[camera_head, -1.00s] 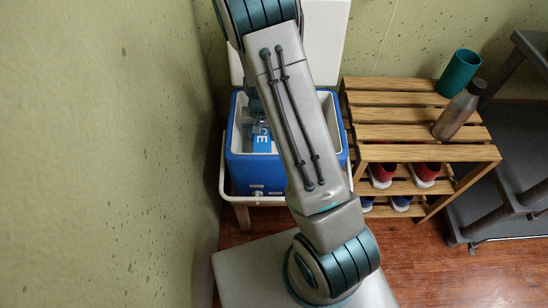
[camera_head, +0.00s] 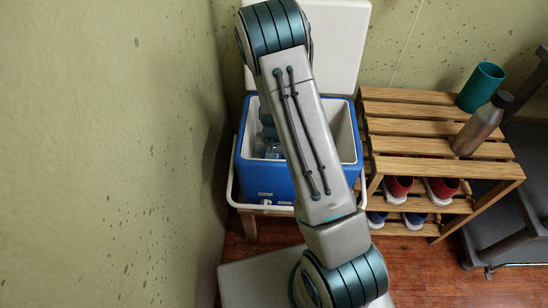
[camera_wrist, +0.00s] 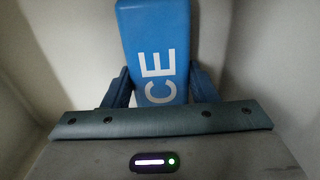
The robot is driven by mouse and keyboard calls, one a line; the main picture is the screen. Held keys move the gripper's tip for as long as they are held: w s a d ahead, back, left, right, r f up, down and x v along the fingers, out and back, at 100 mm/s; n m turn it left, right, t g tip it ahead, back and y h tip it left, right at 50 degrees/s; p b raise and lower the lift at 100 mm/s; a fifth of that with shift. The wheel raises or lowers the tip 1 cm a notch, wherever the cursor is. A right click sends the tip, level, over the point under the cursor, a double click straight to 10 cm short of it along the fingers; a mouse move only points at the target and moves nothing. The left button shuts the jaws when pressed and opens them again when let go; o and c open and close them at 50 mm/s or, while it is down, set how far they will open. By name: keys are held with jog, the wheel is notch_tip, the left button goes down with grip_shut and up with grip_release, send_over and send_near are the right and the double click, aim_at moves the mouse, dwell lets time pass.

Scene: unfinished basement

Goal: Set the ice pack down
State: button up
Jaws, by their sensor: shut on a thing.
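The ice pack (camera_wrist: 155,50) is a blue block with white lettering that reads "CE". In the wrist view it sits between the two fingers of my gripper (camera_wrist: 160,85), which is shut on it. Pale cooler walls surround it there. In the head view my gripper (camera_head: 268,150) is down inside the open blue cooler (camera_head: 265,182), at its left part, largely hidden by my arm. The ice pack cannot be made out in the head view. Whether its lower end touches the cooler floor cannot be told.
The cooler's white lid (camera_head: 335,45) stands open behind it. A slatted wooden shoe rack (camera_head: 430,140) is at the right, with a teal cup (camera_head: 480,87), a metal bottle (camera_head: 482,125) and shoes (camera_head: 398,188). A green wall (camera_head: 110,150) is close on the left.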

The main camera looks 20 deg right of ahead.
jog(key=o, duration=1.2)
jog(key=shift+r, duration=0.1)
jog(key=s+a+r+n+p, duration=0.1)
jog(key=s+r+p, duration=0.25)
jog(key=r, duration=0.85)
jog(key=s+r+n+p, duration=0.15)
jog(key=s+r, duration=0.25)
jog(key=r, duration=0.9)
jog(key=shift+n+t, duration=0.6)
jog(key=shift+n, duration=0.05)
jog(key=s+r, duration=0.3)
jog(key=s, duration=0.1)
jog(key=s+r, duration=0.2)
jog(key=s, duration=0.2)
jog(key=s+r, duration=0.3)
jog(key=s, duration=0.2)
jog(key=shift+s+d+r, duration=0.1)
jog(key=shift+d+r, duration=0.25)
jog(key=shift+d, duration=0.05)
